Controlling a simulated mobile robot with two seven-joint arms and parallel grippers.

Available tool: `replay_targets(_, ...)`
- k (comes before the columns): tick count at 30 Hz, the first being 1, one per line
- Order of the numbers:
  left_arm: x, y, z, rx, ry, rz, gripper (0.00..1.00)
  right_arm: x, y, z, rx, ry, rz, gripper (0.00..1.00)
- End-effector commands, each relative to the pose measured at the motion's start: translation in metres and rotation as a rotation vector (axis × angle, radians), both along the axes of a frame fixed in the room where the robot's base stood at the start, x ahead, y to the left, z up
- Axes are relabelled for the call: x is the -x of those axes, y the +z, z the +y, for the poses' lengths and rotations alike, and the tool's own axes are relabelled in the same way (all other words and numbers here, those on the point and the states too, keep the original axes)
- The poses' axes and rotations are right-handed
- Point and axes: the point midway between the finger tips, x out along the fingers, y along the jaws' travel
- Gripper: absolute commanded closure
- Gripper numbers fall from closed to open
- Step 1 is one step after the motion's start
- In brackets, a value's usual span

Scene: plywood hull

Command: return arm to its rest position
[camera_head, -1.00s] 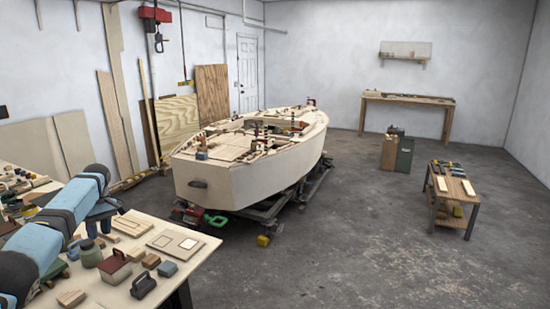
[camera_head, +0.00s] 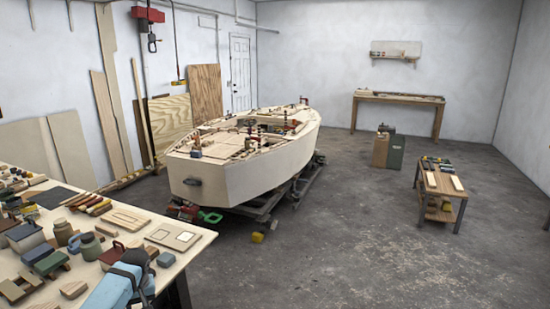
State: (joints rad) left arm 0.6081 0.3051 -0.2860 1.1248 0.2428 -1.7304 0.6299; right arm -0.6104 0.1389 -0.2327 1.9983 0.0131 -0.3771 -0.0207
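Part of my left arm (camera_head: 117,287) shows as a blue link with a black joint at the bottom left of the head view. It is in front of the near edge of the workbench (camera_head: 207,237) and covers a little of the bench top. The fingers of my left gripper do not show. My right arm and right gripper are out of view.
The bench holds several blocks, jars, clamps and a flat panel (camera_head: 173,236). A plywood boat hull (camera_head: 235,180) stands on a trolley behind it. A small table (camera_head: 437,182) and a cabinet (camera_head: 389,149) stand to the right.

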Motion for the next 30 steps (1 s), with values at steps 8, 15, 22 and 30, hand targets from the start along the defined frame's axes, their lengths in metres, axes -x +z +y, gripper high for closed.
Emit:
replay_targets(8, 0.123, -0.055, -0.078, 0.058, -0.310, -0.062, 0.67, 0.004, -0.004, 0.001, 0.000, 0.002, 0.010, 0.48)
replay_targets(15, 0.246, -0.047, -0.120, 0.102, -0.521, -0.147, 0.67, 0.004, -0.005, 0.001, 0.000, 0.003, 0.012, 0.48)
replay_targets(22, 0.330, -0.013, -0.133, 0.111, -0.632, -0.215, 0.67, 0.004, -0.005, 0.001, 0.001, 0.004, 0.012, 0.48)
replay_targets(30, 0.384, 0.022, -0.135, 0.103, -0.693, -0.259, 0.67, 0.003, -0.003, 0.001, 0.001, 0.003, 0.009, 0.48)
